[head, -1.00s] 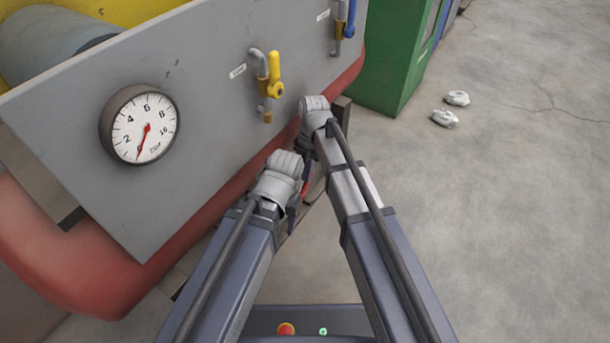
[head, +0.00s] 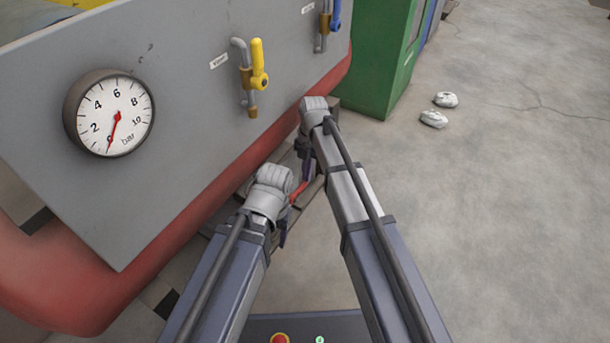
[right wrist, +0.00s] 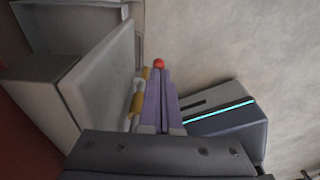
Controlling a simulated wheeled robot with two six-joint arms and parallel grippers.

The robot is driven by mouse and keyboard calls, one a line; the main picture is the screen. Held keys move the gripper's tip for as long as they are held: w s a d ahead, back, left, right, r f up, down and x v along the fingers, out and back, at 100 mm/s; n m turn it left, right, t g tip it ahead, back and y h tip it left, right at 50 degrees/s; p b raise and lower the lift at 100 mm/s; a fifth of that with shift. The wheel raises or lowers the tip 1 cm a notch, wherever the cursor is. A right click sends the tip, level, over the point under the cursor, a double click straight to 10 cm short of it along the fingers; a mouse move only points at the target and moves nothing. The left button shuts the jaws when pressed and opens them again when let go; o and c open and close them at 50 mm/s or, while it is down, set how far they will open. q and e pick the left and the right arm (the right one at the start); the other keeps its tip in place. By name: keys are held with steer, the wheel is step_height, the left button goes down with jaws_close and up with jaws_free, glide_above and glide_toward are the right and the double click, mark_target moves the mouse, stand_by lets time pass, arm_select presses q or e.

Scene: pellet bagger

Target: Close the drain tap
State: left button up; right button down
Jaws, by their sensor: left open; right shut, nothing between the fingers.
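A red lever (head: 299,190) shows low between my two grippers in the head view, below the panel's red lower frame. In the right wrist view a red tip (right wrist: 159,63) shows just beyond my right fingers, with a brass fitting (right wrist: 137,98) close beside them. I take this to be the drain tap; no label on it is visible. My right gripper (right wrist: 160,75) is shut and empty by the tap; contact cannot be told. My left gripper (head: 283,236) is open, lower and nearer, its fingers mostly hidden by its wrist.
The grey panel (head: 190,130) carries a gauge (head: 115,113) with its needle near 0, a yellow-handled tap (head: 259,65) and a blue-handled tap (head: 335,15). A green cabinet (head: 380,60) stands behind. White lumps (head: 434,119) lie on the otherwise open floor at right.

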arm_select(q)
steer(key=shift+f+b, duration=0.35)
steer(key=shift+f, duration=0.1)
arm_select(e)
steer(key=shift+w+d+f, duration=0.25)
steer(key=shift+f, duration=0.15)
